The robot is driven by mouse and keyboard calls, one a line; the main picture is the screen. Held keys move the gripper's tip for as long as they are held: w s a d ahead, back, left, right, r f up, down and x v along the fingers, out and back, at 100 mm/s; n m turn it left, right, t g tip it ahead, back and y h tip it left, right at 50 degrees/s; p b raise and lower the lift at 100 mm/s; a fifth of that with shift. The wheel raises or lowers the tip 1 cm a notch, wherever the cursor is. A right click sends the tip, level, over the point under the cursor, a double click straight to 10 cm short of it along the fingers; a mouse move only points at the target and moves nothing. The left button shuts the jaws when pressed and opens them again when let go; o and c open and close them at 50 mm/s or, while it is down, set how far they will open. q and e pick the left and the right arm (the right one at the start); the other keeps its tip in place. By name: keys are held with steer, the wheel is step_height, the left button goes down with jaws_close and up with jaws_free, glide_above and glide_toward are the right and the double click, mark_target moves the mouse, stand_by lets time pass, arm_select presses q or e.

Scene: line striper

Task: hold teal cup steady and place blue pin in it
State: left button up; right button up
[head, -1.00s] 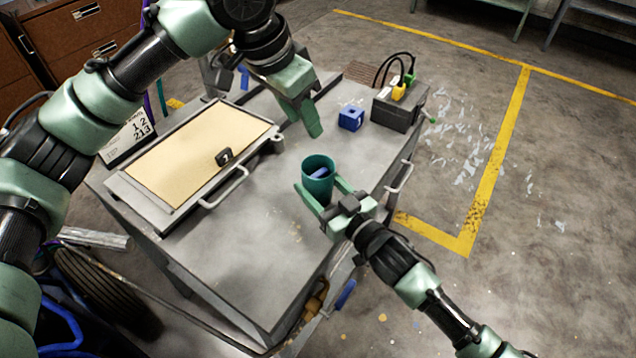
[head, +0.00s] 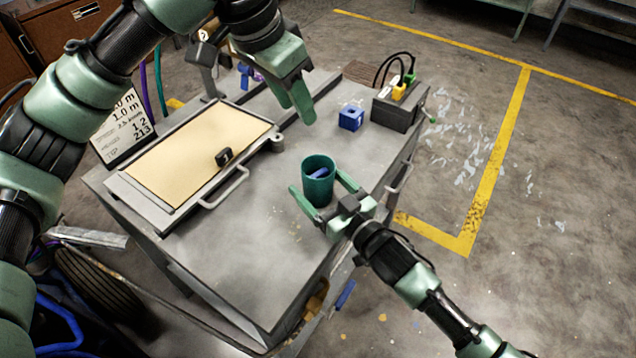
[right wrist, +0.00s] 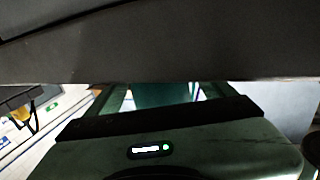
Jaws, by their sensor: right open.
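The teal cup (head: 318,190) stands upright on the grey cart top in the head view. The blue pin (head: 319,173) lies tilted inside it, its upper part showing below the rim. My right gripper (head: 316,182) is open, one finger on each side of the cup, with a gap on the left side. In the right wrist view, part of the teal cup (right wrist: 160,95) shows between the fingers. My left gripper (head: 299,112) is above the cart, behind and left of the cup, with nothing between its fingers, which look apart.
A blue block (head: 351,118) and a dark box (head: 398,108) with yellow and green plugs stand behind the cup. A tan-topped panel (head: 200,150) with a handle lies to the left. The cart top in front of the cup is clear.

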steer(key=v, duration=1.2)
